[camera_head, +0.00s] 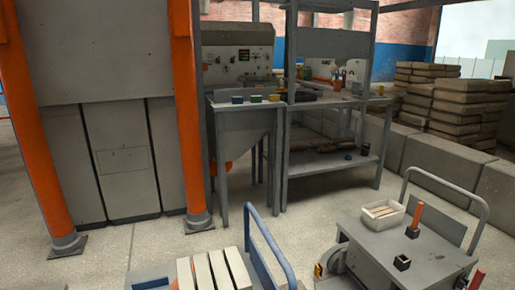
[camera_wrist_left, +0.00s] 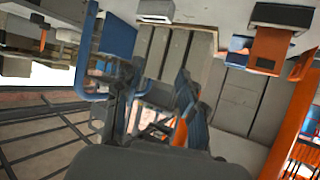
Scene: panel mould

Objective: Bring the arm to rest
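My left gripper (camera_wrist_left: 152,85) shows in the left wrist view, its two dark fingers spread apart with a gap between them. I see nothing held between the fingers. The wrist view is tilted, and pale slats (camera_wrist_left: 170,50) and a blue rail (camera_wrist_left: 84,50) appear beyond the fingers; I cannot tell how far off they are. Neither gripper shows in the head view. My right gripper is in neither view.
In the head view, a cart with pale slats (camera_head: 220,270) and a blue handle (camera_head: 270,242) stands low in the middle. A grey trolley (camera_head: 440,250) carries a white bin (camera_head: 383,214). Orange posts (camera_head: 188,120) stand left; a workbench (camera_head: 335,101) is behind. Floor between is clear.

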